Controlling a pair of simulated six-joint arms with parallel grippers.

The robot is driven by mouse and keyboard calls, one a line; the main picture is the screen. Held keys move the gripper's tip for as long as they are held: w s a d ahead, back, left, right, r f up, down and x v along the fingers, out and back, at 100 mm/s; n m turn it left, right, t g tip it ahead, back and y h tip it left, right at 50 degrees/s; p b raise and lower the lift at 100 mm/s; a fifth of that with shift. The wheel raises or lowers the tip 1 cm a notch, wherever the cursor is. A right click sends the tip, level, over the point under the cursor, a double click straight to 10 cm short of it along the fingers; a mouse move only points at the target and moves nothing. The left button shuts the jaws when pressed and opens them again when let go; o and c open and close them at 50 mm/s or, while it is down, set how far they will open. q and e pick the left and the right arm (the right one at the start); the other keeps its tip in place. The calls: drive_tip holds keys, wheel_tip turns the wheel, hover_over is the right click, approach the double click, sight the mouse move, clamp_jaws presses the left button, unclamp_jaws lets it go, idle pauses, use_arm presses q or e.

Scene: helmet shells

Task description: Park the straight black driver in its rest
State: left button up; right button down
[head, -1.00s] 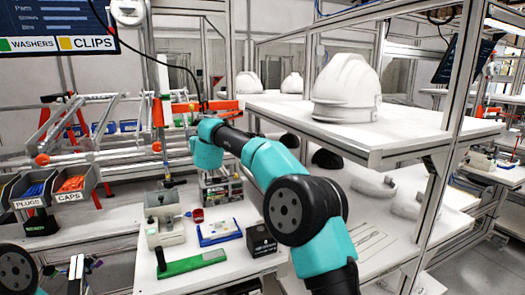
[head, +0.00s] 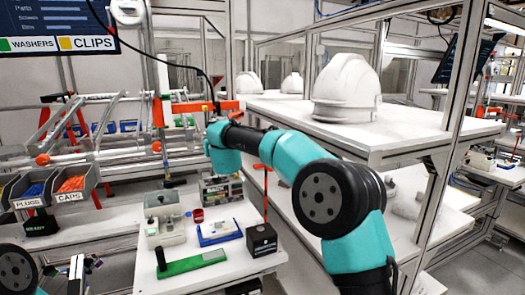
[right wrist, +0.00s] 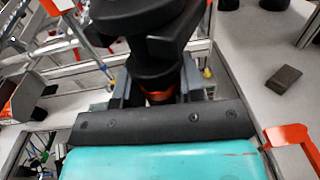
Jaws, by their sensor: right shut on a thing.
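The straight black driver (right wrist: 150,40) fills the upper middle of the right wrist view. My right gripper (right wrist: 159,92) is shut on it, its grey fingers on either side near an orange ring. In the head view my right wrist hides most of the grip, and a black cable (head: 189,64) runs down to it from above. The wrist is beside an orange bracket (head: 190,107) on the frame. I cannot tell which orange part is the rest, or whether the driver touches one.
An orange post (head: 265,190) stands right of the small white table, near my right arm. The table holds a green strip (head: 191,263), a black box (head: 261,240) and a blue tray (head: 219,232). A shelf with a white helmet (head: 347,88) stands at right.

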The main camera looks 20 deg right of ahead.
drive_tip(key=shift+s+d, duration=1.4)
drive_tip(key=shift+d, duration=0.3)
drive_tip(key=s+d, duration=0.6)
drive_tip(key=d, duration=0.1)
drive_tip(key=shift+s+d, duration=0.25)
drive_tip(key=shift+s, duration=0.05)
drive_tip(key=w+d, duration=0.4)
drive_tip(key=shift+w+d, duration=0.2)
drive_tip(key=shift+w, duration=0.1)
idle(0.5)
